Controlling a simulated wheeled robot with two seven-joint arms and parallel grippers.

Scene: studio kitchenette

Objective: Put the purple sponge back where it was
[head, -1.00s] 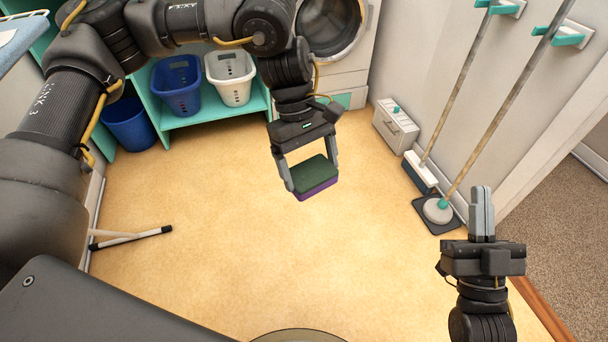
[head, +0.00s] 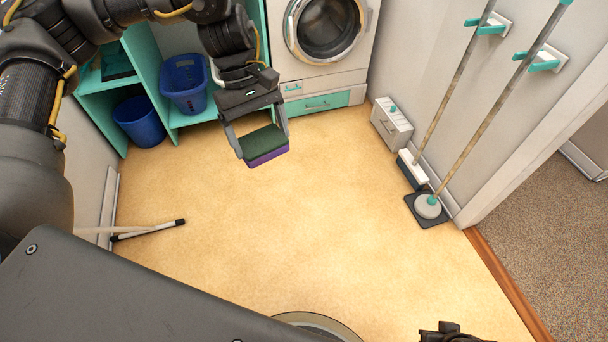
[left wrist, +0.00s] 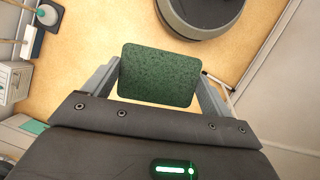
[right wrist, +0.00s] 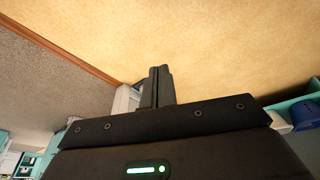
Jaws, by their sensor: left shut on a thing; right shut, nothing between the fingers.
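The purple sponge (head: 268,157) has a dark green scouring face on top. My left gripper (head: 262,143) is shut on it, one finger at each side, and holds it in the air over the floor. In the left wrist view the green face of the sponge (left wrist: 160,75) fills the space between the fingers; its purple side is hidden there. My right gripper shows in the right wrist view (right wrist: 157,85) with its fingers together and nothing between them. In the head view only a bit of my right arm shows at the bottom edge.
Teal shelving (head: 92,85) with a blue basket (head: 184,85) stands at the back left, a blue bin (head: 139,122) beside it. A washing machine (head: 322,55) is behind the gripper. A white box (head: 391,125), broom and mop (head: 428,207) line the right wall. The middle floor is clear.

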